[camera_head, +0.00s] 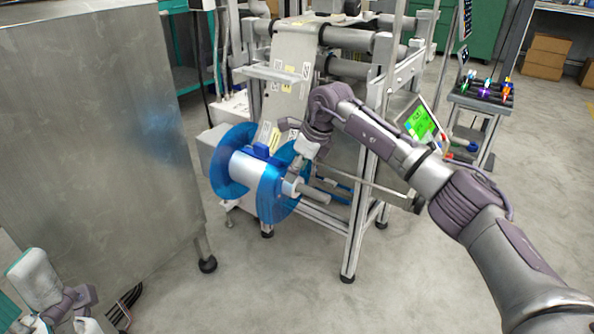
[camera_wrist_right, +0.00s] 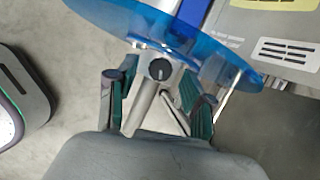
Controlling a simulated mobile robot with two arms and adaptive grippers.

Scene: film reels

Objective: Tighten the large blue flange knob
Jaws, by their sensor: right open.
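A reel with two large translucent blue flanges (camera_head: 277,200) sits on a shaft (camera_head: 318,194) at the front of the machine. In the right wrist view the near blue flange (camera_wrist_right: 135,22) crosses the top. A small dark round knob (camera_wrist_right: 160,69) shows on its pale hub, facing my camera. My right gripper (camera_wrist_right: 157,105) is open, with one finger on each side of the knob and gaps to both. In the head view my right gripper (camera_head: 296,170) is at the near flange's hub, hiding part of it. My left gripper (camera_head: 122,308) is at the bottom left corner, partly cut off.
A large metal cabinet (camera_head: 95,130) stands left of the reel. The machine frame (camera_head: 357,215) and a green-lit screen (camera_head: 419,124) are to the right. A cart with colourful items (camera_head: 483,100) stands further back. Floor in front is clear.

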